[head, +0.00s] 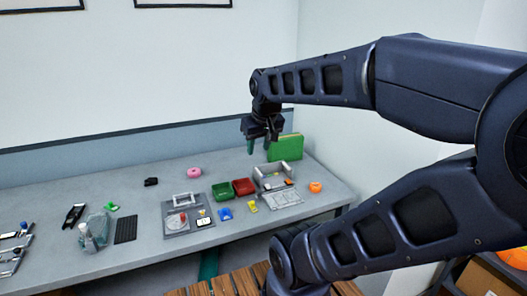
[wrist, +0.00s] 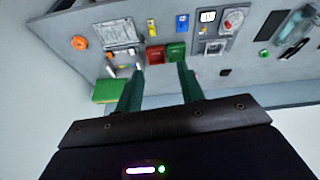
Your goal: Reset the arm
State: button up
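My gripper (head: 259,147) hangs from my raised arm above the back right part of the grey table (head: 145,183), in front of the wall. Its two green fingers point down. In the wrist view my gripper (wrist: 160,75) shows its fingers spread apart, with nothing between them but the view of the table farther off. It touches nothing that I can see.
Below are a green bin (head: 222,191), a red bin (head: 244,187), a grey panel (head: 176,222), an orange object (head: 316,187) and a pink ring (head: 194,173). A green block (head: 287,148) stands at the back right. The space around my gripper looks clear.

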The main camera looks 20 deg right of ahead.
jog(key=shift+s+d+f+m, duration=0.2)
jog(key=shift+s+f+m, duration=0.1)
jog(key=shift+s, duration=0.2)
jog(key=shift+s+d+f+m, duration=0.15)
jog(key=shift+s+f+m, duration=0.1)
jog(key=shift+s, duration=0.25)
